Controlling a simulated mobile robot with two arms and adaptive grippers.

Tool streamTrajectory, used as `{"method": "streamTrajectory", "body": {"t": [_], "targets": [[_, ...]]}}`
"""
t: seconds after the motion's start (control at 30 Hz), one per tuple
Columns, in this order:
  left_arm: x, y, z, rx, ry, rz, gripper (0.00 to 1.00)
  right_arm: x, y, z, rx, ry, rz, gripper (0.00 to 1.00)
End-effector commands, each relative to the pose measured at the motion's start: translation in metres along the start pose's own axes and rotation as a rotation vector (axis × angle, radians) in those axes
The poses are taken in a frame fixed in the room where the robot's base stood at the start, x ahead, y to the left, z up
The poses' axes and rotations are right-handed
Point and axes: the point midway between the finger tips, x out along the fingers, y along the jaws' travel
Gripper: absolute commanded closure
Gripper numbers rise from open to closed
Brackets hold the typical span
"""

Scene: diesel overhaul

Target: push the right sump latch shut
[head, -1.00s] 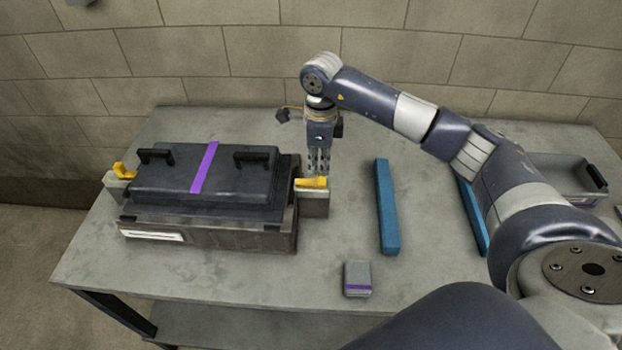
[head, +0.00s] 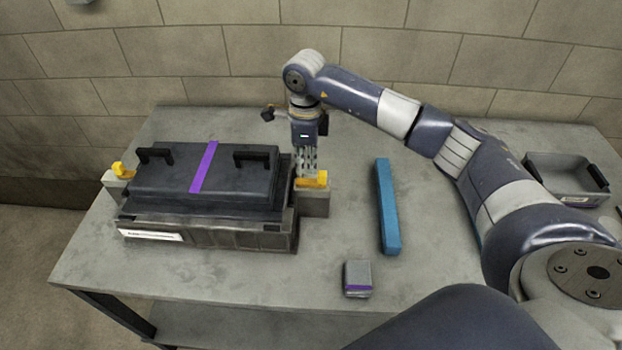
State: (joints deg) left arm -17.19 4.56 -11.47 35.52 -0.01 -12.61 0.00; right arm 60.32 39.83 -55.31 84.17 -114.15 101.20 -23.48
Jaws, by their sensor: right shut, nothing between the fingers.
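The sump (head: 140,220) is a dark box with a black lid (head: 225,185), two black handles and a purple stripe, at the left of the table. The right sump latch (head: 313,181) is a yellow piece on a grey block (head: 316,204) at the sump's right side. My right gripper (head: 309,170) is shut and points down, its fingertips at the latch's back edge; I cannot tell whether they touch. My left gripper is not in view.
A blue bar (head: 387,206) lies on the table (head: 220,285) right of the sump. A small grey block with a purple stripe (head: 358,278) stands near the front edge. A grey tray (head: 565,178) with black handles sits at the far right, beyond my arm.

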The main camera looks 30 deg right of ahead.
Motion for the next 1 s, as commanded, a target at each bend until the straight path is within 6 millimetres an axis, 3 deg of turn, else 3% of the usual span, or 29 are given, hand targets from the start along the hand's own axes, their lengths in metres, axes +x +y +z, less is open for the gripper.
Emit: {"method": "streamTrajectory", "body": {"t": [0.3, 0.73, 1.0], "targets": [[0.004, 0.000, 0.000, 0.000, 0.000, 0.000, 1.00, 0.000, 0.000, 0.017, 0.000, 0.000, -0.001, 1.00], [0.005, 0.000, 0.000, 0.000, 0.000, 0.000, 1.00, 0.000, 0.000, 0.020, 0.000, 0.000, -0.001, 1.00], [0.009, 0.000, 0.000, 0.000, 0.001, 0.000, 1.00, 0.001, 0.000, 0.036, -0.001, -0.001, -0.001, 1.00]]}}
